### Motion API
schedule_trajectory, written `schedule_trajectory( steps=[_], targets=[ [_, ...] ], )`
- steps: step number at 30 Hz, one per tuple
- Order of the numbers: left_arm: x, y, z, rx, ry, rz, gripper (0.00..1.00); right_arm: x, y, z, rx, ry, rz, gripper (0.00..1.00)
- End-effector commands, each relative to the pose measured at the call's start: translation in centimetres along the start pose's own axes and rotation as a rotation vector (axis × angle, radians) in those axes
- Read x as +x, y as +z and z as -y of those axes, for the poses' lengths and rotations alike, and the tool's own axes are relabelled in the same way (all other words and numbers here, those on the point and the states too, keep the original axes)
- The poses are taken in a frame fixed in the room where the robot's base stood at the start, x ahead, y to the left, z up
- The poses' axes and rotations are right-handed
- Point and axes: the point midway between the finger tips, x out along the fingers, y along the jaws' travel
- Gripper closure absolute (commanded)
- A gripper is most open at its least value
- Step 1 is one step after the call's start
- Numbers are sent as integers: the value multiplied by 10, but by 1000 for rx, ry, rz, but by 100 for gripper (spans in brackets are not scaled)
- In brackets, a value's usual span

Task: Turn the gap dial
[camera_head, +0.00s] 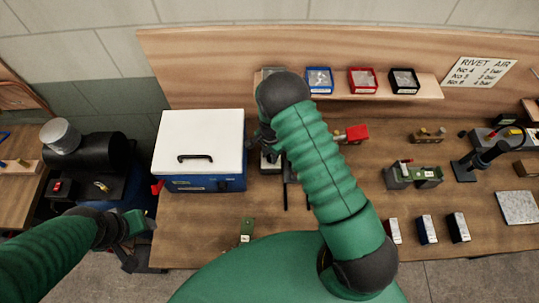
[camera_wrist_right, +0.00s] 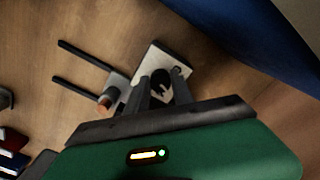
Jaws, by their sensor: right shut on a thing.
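In the right wrist view, a small device with a pale plate (camera_wrist_right: 148,60) and two dark parallel rods (camera_wrist_right: 82,67) lies on the wooden bench. A dark round dial (camera_wrist_right: 161,77) stands on the plate. My right gripper (camera_wrist_right: 163,92) is shut on this dial, its fingers partly hiding it. In the head view my right gripper (camera_head: 265,138) is beside the blue box, and my arm covers most of the device; its rods (camera_head: 286,194) show below. My left gripper (camera_head: 140,222) hangs at the bench's left front edge, away from the device; its jaw opening is unclear.
A blue box with a white lid (camera_head: 200,142) stands close left of the right gripper. A shelf (camera_head: 330,92) with several small bins is behind. Right of my arm are a green block fixture (camera_head: 412,177) and several small boxes (camera_head: 427,229).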

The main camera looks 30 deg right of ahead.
Motion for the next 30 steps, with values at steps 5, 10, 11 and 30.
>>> schedule_trajectory(
  steps=[5, 10, 11, 30],
  targets=[
    [0, 0, 0, 0, 0, 0, 46, -4, -7, 5, 2, -15, -15, 100],
    [0, 0, 0, 0, 0, 0, 46, -4, -8, 5, 3, -15, -16, 100],
    [0, 0, 0, 0, 0, 0, 46, -4, -8, 5, 3, -15, -16, 69],
    [10, 2, 0, 0, 0, 0, 46, -26, -3, 3, 0, -10, -7, 50]
  ],
)
